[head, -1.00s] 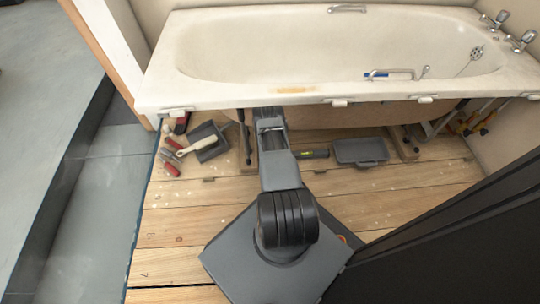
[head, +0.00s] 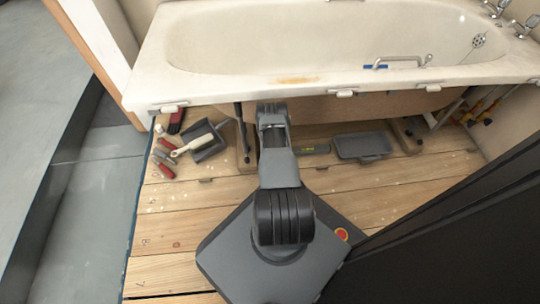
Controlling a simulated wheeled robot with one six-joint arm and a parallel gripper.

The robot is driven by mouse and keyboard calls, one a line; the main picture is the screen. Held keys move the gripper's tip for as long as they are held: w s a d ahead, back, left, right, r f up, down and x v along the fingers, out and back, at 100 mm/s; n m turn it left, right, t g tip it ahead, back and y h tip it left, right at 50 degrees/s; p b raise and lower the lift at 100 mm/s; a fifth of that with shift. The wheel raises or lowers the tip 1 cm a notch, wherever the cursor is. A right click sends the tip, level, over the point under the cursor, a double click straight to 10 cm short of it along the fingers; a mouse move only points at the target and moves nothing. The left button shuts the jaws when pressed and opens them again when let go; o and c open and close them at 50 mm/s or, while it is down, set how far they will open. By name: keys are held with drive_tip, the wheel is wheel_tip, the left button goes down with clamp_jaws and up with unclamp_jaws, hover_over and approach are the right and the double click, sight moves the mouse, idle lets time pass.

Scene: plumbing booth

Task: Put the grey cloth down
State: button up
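I cannot make out a grey cloth anywhere in the head view. My gripper is not visible. My arm reaches forward from my base to the front edge of the bath (head: 215,90), and its far end is hidden at or beneath the rim. What the gripper holds, if anything, cannot be seen.
A dark dustpan (head: 213,150) with a pale-handled brush (head: 191,146) and red-handled tools (head: 164,169) lie on the boards at left. A grey tray (head: 362,146) lies right of my arm. Front floorboards (head: 170,235) are clear. A dark panel (head: 450,225) stands close at right.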

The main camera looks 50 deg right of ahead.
drive_tip(key=shift+r, duration=0.1)
drive_tip(key=shift+f, duration=0.55)
